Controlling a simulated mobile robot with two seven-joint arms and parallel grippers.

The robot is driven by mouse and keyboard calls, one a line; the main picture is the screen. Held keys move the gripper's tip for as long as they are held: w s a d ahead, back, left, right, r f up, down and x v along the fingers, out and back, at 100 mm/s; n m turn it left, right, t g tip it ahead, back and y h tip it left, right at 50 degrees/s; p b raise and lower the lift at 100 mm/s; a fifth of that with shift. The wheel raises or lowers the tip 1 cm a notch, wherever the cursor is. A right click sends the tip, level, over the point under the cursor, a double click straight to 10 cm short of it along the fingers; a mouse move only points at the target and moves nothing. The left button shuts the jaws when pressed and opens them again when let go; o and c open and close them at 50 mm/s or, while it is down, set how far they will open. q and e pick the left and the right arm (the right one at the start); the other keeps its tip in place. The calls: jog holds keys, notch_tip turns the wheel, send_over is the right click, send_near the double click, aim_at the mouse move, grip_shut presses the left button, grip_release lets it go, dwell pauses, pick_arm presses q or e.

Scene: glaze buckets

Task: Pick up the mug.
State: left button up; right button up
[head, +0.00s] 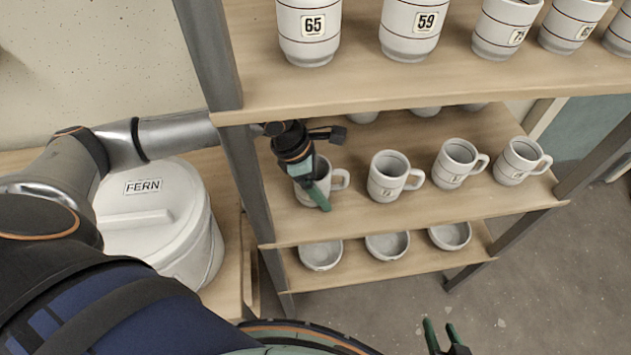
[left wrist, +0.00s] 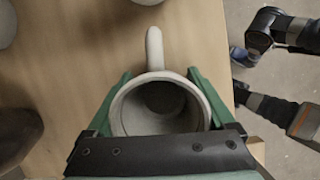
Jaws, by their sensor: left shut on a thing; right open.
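The mug (head: 340,180) is white-grey and stands upright at the left end of the middle shelf, its handle toward the right in the head view. My left gripper (head: 318,190) is shut on it and partly hides it. In the left wrist view, the green fingers of the left gripper (left wrist: 160,100) lie along both sides of the mug (left wrist: 160,75), with its open mouth facing the camera and its handle at the top. My right gripper (head: 440,335) is open and empty at the bottom edge of the head view, far from the mug.
Other similar mugs (head: 388,178) stand to the right on the same shelf (head: 430,208). Numbered cups (head: 308,30) stand on the shelf above, and bowls (head: 320,254) on the one below. A grey post (head: 240,180) is close left of my gripper. A bucket labelled FERN (head: 150,240) is further left.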

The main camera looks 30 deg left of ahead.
pick_arm(q)
jog(key=c, duration=0.7)
jog(key=shift+r, duration=0.1)
